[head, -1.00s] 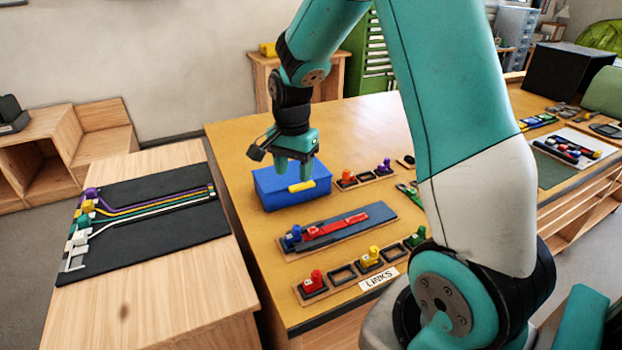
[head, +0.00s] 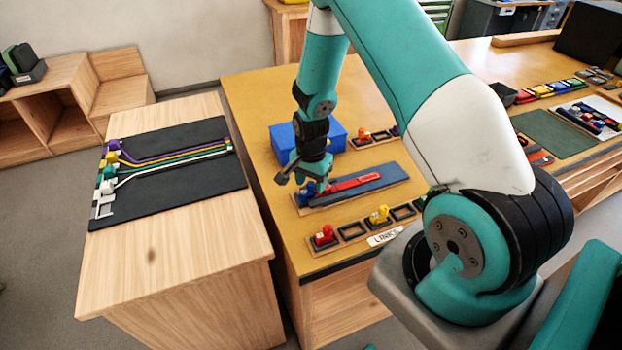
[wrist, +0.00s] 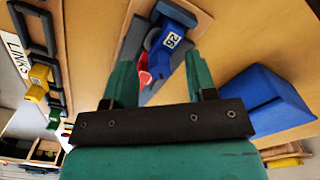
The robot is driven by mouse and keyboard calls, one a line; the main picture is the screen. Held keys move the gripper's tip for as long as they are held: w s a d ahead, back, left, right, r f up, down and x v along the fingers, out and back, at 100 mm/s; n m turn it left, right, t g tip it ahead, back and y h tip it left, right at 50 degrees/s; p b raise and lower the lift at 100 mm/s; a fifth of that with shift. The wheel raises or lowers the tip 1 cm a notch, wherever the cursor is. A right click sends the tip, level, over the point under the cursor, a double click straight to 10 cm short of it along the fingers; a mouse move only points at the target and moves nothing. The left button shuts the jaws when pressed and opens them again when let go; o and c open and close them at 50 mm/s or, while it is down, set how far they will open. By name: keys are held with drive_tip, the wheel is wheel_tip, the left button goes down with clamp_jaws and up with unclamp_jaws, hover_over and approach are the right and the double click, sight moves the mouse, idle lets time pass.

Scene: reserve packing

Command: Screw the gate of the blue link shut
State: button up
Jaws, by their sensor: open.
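The blue link (head: 306,194) sits at the left end of a wooden board with a dark pad (head: 385,181), beside a red strap (head: 355,184). My gripper (head: 313,182) points down right above the blue link and partly hides it. In the wrist view the blue link (wrist: 174,42) bears a white label that reads 26, and it lies ahead of and between my two open fingers (wrist: 158,62). Nothing is held. I cannot make out the state of the link's gate.
A blue box (head: 283,140) stands behind the board. A front rack holds a red link (head: 324,236), a yellow link (head: 379,214) and empty black frames. Another rack with an orange link (head: 364,136) lies behind. A side table (head: 175,262) with a black mat stands left.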

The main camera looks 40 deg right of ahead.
drive_tip(key=shift+f, duration=0.15)
drive_tip(key=shift+c, duration=0.2)
clamp_jaws()
drive_tip(key=m, duration=0.5)
drive_tip(key=shift+f+b, duration=0.1)
drive_tip(key=shift+b, duration=0.2)
drive_tip(key=shift+m, duration=1)
drive_tip(key=m, duration=0.7)
drive_tip(key=shift+b, duration=0.35)
